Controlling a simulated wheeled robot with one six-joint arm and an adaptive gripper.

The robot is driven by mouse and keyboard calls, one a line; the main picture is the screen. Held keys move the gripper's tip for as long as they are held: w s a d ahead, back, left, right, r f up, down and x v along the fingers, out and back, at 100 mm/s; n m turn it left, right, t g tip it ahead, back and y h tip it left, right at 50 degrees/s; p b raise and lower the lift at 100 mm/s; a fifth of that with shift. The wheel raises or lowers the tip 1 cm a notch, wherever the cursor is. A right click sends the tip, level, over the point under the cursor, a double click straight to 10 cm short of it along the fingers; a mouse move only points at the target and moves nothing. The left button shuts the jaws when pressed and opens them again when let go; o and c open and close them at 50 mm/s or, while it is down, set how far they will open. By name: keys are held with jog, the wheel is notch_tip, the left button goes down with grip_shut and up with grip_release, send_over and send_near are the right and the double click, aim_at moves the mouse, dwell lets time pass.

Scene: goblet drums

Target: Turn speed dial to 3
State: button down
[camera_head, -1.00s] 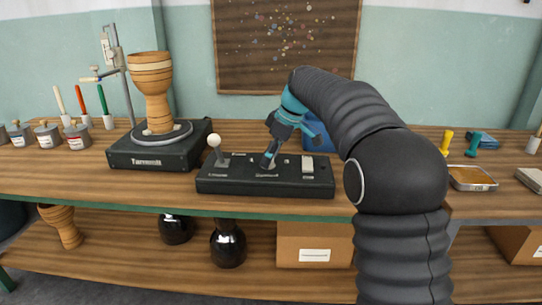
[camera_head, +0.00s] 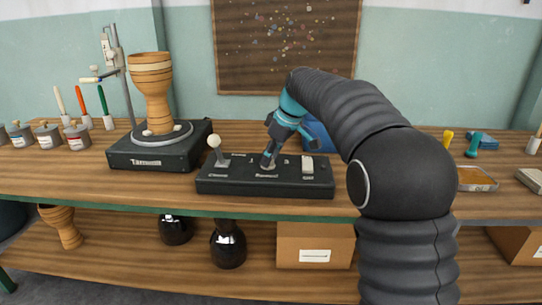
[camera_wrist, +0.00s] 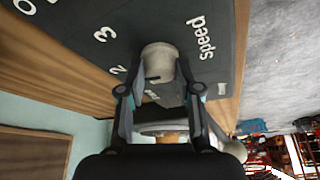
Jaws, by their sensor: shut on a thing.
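The black control box (camera_head: 215,186) sits on the workbench, with a white-balled lever (camera_head: 214,142) at its left and a pale switch (camera_head: 308,164) at its right. My gripper (camera_head: 268,162) reaches down to the speed dial in the middle of the box. In the wrist view the speed dial (camera_wrist: 157,60) is a pale round knob between the fingers of my gripper (camera_wrist: 160,88), which are shut on it. The printed "speed" and the numbers 2 and 3 show beside the dial. Which number the dial points to cannot be made out.
A turntable base (camera_head: 140,155) carrying a wooden goblet drum (camera_head: 152,85) stands left of the box. A blue object (camera_head: 318,135) is behind my gripper. Paint pots (camera_head: 48,136) stand at far left, a tray (camera_head: 478,180) at right. The bench between turntable and box is narrow.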

jog(key=m+t, duration=0.1)
jog(key=m, duration=0.1)
jog(key=m+h+p, duration=0.1)
jog(key=m, duration=0.2)
jog(key=shift+s+a+t, duration=0.15)
jog(key=shift+a+t, duration=0.05)
jog(key=shift+t, duration=0.2)
jog(key=shift+a+m+h+p, duration=0.1)
jog(key=shift+m+h+p, duration=0.8)
jog(key=shift+m, duration=1.6)
jog(key=shift+t, duration=0.3)
jog(key=c, duration=0.8)
grip_release()
jog(key=v, duration=1.2)
jog(key=shift+a, duration=0.15)
